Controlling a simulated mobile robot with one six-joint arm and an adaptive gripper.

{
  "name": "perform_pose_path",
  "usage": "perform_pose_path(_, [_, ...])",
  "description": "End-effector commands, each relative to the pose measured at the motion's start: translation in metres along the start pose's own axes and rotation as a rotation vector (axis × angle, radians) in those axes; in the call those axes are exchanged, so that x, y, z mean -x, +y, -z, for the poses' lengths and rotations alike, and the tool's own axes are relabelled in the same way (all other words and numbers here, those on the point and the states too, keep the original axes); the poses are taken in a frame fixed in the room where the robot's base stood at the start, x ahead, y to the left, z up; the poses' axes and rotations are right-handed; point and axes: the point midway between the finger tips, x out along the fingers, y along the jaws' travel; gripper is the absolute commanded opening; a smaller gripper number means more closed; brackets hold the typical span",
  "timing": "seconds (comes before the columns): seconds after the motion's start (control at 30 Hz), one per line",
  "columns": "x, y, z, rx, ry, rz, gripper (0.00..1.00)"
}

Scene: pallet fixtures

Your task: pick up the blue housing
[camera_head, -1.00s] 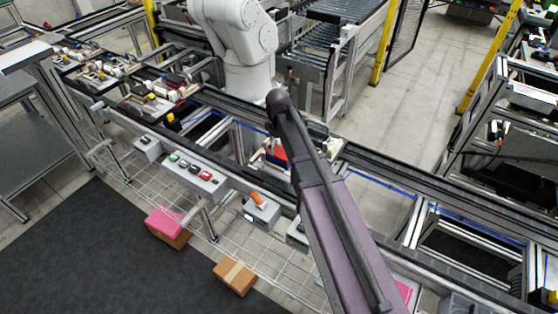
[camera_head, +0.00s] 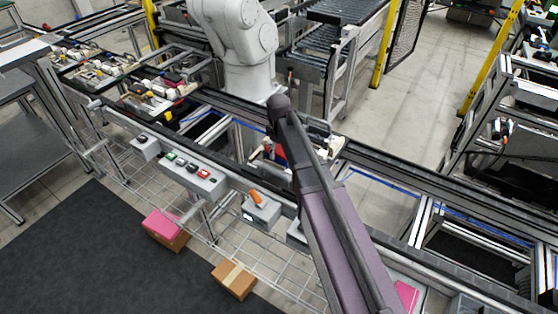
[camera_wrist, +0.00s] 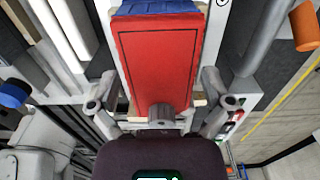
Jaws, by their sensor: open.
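In the wrist view, a blue part (camera_wrist: 155,7) shows at the top edge, cut off by the frame. It adjoins a large red block or panel (camera_wrist: 158,60) with a dark outline. I cannot tell from this alone how much of the housing is out of view. My gripper (camera_wrist: 158,85) is open, with one finger on each side of the red piece. I cannot tell whether the fingers touch it. In the head view my arm hides the gripper and most of the part; only a red sliver (camera_head: 281,152) shows beside the arm.
A conveyor frame runs under my arm. A control box with buttons (camera_head: 190,175) and a box with an orange handle (camera_head: 257,198) stand along its near side. Pallets with parts (camera_head: 155,97) are at left. A white robot arm (camera_head: 238,45) stands behind.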

Motion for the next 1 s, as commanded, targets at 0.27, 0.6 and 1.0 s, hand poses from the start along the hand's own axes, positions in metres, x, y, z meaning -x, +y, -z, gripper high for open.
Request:
perform_pose_path(0.27, [-0.0115,-0.0001,0.0001,0.0,0.0,0.0,1.0])
perform_pose_path(0.6, [-0.0109,-0.0001,0.0001,0.0,0.0,0.0,1.0])
perform_pose_path(1.0, [-0.0109,-0.0002,0.0002,0.0,0.0,0.0,0.49])
